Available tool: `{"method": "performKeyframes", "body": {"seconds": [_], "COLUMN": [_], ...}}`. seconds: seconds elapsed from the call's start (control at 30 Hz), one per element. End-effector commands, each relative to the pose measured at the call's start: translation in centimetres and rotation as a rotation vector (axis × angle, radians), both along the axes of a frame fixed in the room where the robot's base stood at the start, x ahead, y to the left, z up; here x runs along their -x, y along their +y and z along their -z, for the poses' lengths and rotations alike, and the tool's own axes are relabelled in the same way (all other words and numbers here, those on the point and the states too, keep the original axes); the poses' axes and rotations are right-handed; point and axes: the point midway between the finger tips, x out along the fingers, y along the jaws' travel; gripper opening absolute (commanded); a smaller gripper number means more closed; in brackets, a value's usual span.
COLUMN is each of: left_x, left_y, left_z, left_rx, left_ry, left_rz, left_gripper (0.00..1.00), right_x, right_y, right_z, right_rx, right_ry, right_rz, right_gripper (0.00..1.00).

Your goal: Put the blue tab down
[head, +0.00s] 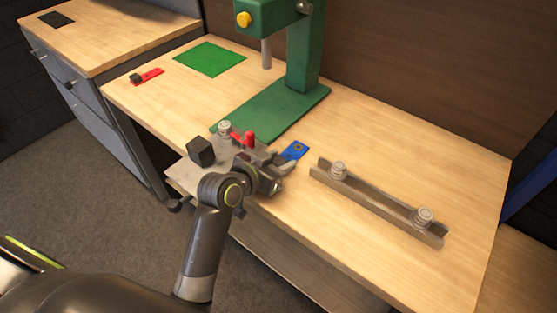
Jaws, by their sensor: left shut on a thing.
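The blue tab (295,150) is a small flat blue piece with a dark round spot on it. It is low at the wooden tabletop, just right of the green press base. My left gripper (289,167) is shut on the tab's near end, with its arm coming in from the lower left. I cannot tell whether the tab touches the tabletop. My right gripper is not in view.
A green drill press (302,60) stands behind the gripper. A metal vise plate (190,176) with a black block is left of it. A metal rail (375,205) with two knobs lies right. A green mat (209,59) and red tab (152,75) lie back left.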

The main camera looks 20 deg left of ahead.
Motion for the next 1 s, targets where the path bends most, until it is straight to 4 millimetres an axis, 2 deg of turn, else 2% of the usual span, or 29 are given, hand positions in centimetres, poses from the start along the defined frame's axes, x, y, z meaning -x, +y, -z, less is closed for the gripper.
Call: {"method": "performKeyframes", "body": {"seconds": [0.1, 0.13, 0.3, 0.67, 0.77, 1.0], "left_x": [0.0, 0.0, 0.0, 0.2, 1.2, 5.3], "left_y": [0.0, 0.0, 0.0, 0.1, 0.5, 2.0], "left_z": [0.4, 0.3, 0.3, -0.2, -0.6, -2.4], "left_rx": [0.001, 0.0, 0.0, 0.0, 0.0, -0.002], "left_ry": [0.0, 0.0, 0.0, 0.0, -0.001, -0.001], "left_rz": [0.0, 0.0, 0.0, 0.0, -0.002, -0.001], "left_gripper": [0.15, 0.43, 0.63, 0.63, 0.63, 0.63], "right_x": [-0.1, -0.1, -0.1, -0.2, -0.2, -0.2], "right_y": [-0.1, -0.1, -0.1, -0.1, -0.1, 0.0], "right_z": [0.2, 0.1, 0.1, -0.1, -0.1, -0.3], "right_rx": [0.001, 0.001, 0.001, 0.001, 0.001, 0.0], "right_ry": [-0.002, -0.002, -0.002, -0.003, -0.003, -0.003], "right_rz": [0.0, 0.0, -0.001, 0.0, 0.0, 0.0], "right_gripper": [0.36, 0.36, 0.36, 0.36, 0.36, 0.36]}}
